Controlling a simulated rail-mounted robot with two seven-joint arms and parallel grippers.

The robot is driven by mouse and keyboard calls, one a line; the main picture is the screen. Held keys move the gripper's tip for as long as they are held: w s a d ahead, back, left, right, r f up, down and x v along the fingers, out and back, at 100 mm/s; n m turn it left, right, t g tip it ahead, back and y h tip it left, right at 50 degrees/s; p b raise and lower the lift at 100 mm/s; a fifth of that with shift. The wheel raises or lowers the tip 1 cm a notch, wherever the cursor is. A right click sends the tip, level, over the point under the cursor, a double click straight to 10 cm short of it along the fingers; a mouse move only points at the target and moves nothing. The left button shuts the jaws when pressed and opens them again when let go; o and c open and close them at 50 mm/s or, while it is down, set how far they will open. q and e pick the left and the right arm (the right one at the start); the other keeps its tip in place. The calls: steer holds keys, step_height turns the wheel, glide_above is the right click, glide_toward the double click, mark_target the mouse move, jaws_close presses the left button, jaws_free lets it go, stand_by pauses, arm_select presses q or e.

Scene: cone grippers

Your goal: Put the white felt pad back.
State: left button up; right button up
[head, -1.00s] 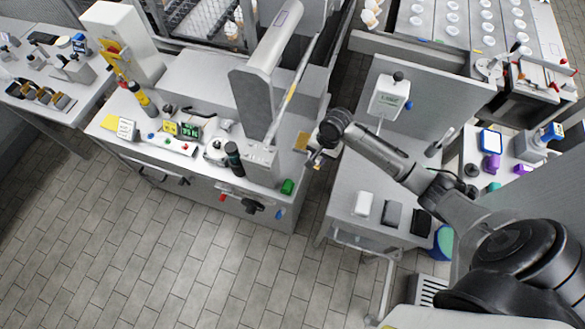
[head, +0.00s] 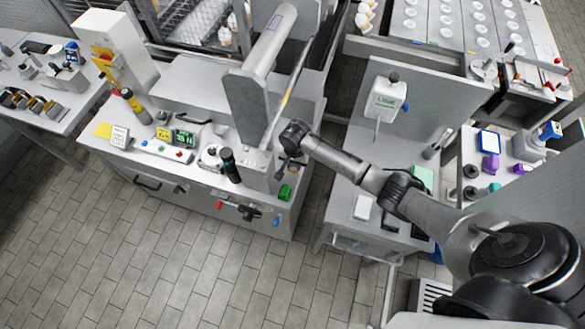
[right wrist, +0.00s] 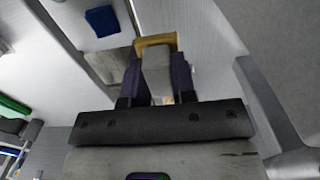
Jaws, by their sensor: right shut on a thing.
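My right gripper (head: 286,168) is at the right end of the grey machine bench, above its edge. In the right wrist view its two dark purplish fingers (right wrist: 160,80) are shut on a pale grey-white block (right wrist: 157,72) with a tan edge (right wrist: 156,41). I cannot tell for sure whether this is the white felt pad. A separate white rectangular piece (head: 362,207) lies on the right-hand table, with a grey piece (head: 390,222) beside it, partly hidden by my arm. My left gripper is not in view.
A green block (head: 285,192) is at the bench's front edge near the gripper. A dark cylinder (head: 229,165) stands to its left. A white device (head: 386,98) is on the panel behind the right table. The tiled floor in front (head: 150,270) is clear.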

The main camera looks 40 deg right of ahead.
mark_target(293, 168)
steer(key=shift+w+a+f, duration=0.15)
steer(key=shift+w+f, duration=0.1)
steer(key=shift+w, duration=0.1)
step_height(293, 168, down, 4)
steer(key=shift+r+b, duration=0.15)
steer(key=shift+b, duration=0.3)
steer(key=shift+f, duration=0.2)
steer(key=shift+f, duration=0.15)
steer(key=o, duration=0.8)
